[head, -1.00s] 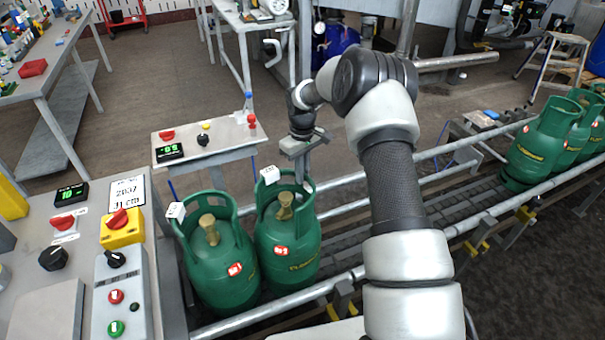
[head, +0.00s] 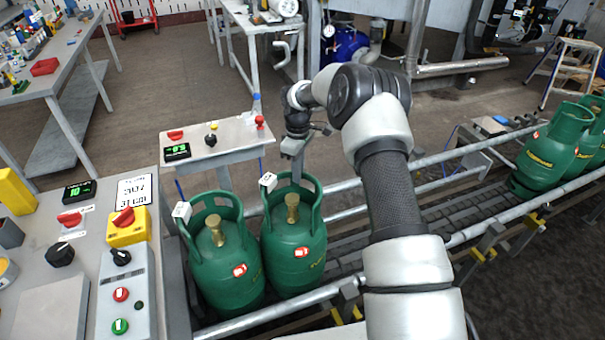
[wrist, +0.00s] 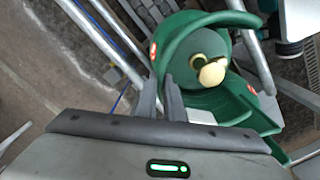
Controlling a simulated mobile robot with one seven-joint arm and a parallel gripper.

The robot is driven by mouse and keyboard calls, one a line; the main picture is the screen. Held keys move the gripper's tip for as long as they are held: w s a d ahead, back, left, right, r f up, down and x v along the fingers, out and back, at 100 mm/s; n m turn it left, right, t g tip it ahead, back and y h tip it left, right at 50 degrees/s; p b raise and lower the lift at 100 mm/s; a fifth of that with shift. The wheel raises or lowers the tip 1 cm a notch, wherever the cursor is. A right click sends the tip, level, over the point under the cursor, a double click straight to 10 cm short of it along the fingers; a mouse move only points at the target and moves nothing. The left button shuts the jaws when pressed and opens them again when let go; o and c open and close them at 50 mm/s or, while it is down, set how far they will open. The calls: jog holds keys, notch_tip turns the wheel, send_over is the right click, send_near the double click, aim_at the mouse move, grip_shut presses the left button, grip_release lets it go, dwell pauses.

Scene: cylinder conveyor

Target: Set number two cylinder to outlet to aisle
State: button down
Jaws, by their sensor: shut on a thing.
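Two green gas cylinders stand side by side on the near end of the conveyor, a left one (head: 222,268) and a right one (head: 294,252). Each has a red-and-white label and a small white tag on its collar; I cannot read the tag numbers. My gripper (head: 297,176) is at the far side of the right cylinder's collar and shut on it. In the wrist view, the fingers of my gripper (wrist: 160,100) sit at the edge of the green collar (wrist: 180,38), beside the brass valve (wrist: 211,72). The cylinder stands upright.
More green cylinders (head: 551,152) stand farther along the conveyor (head: 437,205) at right. Metal rails (head: 345,186) border the belt. A control panel (head: 127,290) with knobs and buttons is at left. A small console (head: 212,140) stands behind the cylinders. Open floor lies beyond.

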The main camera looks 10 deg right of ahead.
jog(key=shift+w+a+r+n, duration=0.25)
jog(key=shift+w+a+n, duration=0.05)
jog(key=shift+w+a, duration=0.1)
jog(key=c, duration=1.9)
grip_release()
jog(key=shift+s, duration=0.1)
jog(key=shift+f, duration=0.15)
jog(key=shift+s+d, duration=0.1)
notch_tip(320, 180, up, 18)
jog(key=p, duration=0.1)
jog(key=shift+f+p, duration=0.25)
jog(key=shift+p, duration=0.1)
